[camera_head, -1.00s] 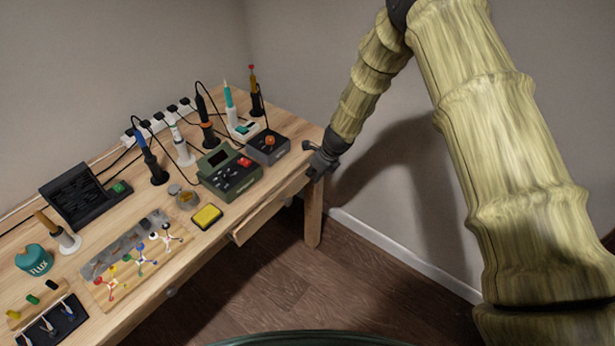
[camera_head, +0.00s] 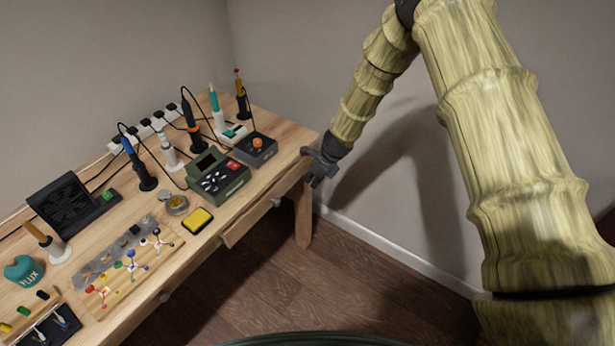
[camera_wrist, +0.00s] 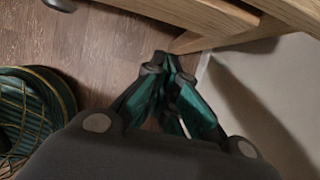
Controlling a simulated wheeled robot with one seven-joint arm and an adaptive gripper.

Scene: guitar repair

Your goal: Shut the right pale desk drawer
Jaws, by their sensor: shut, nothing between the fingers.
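The right drawer (camera_head: 240,230) is in the front of the pale wooden desk (camera_head: 284,135). Its left end stands out a little from the desk front, so it looks slightly open. Its round metal knob (camera_head: 277,203) shows near the right end, and a knob shows at the top left of the wrist view (camera_wrist: 60,4). My gripper (camera_head: 313,181) is by the desk's right front corner, to the right of the knob and apart from it. In the wrist view its fingers (camera_wrist: 165,62) are shut and empty, pointing towards the desk's wooden parts. I cannot tell whether they touch wood.
A desk leg (camera_head: 303,215) stands just below my gripper. Soldering tools, a green meter (camera_head: 218,175) and a yellow sponge (camera_head: 198,220) crowd the desktop. A green wire basket (camera_wrist: 35,110) is at the left of the wrist view.

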